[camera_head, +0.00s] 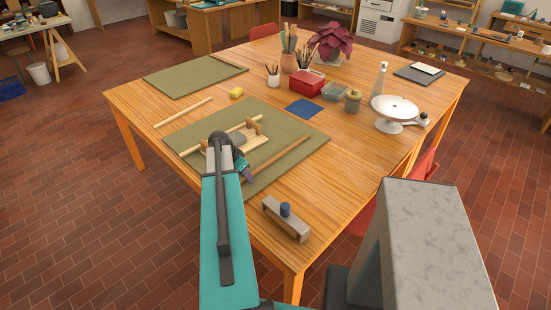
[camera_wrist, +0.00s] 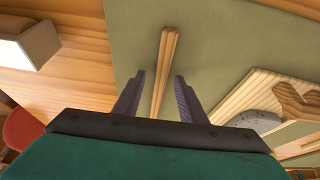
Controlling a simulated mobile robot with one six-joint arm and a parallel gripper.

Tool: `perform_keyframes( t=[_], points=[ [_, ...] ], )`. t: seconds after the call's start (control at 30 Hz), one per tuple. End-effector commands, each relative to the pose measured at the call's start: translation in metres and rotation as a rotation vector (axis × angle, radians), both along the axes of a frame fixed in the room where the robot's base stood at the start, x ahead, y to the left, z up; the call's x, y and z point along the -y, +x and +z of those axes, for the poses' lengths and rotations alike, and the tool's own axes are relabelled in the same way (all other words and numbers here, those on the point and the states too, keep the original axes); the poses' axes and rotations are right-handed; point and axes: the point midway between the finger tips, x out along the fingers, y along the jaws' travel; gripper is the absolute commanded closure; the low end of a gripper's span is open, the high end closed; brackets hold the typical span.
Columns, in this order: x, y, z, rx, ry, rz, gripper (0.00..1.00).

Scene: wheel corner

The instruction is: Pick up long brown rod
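The long brown rod (camera_head: 282,152) lies on the near green mat, toward its right side. In the wrist view the rod (camera_wrist: 164,62) runs away from me between my two fingers. My gripper (camera_wrist: 160,77) is open, with one finger on each side of the rod and a gap to both. In the head view my gripper (camera_head: 245,172) is over the rod's near end, and my arm hides part of that area. I cannot tell the exact height of the fingertips above the mat.
A wooden rack (camera_head: 254,126) stands on the green mat (camera_head: 290,125) left of the rod. A pale rod (camera_head: 198,142) lies beside it, and another pale rod (camera_head: 183,112) lies on the table (camera_head: 150,100). A grey block with a blue knob (camera_head: 286,217) sits near the front edge.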

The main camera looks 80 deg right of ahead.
Motion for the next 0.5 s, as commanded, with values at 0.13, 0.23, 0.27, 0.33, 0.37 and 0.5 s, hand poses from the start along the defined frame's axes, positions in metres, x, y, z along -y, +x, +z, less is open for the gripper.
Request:
perform_keyframes(
  t=[0.13,0.23,0.27,0.33,0.37,0.5],
  points=[
    [0.0000,-0.0001,-0.0002,0.000,0.000,0.000,0.62],
    [0.0000,-0.0001,-0.0001,0.000,0.000,0.000,0.62],
    [-0.0001,-0.0002,-0.0001,0.000,0.000,0.000,0.62],
    [-0.0001,-0.0002,0.0000,0.000,0.000,0.000,0.62],
    [-0.0001,-0.0002,0.0000,0.000,0.000,0.000,0.62],
    [0.0000,-0.0002,0.0000,0.000,0.000,0.000,0.71]
  ],
)
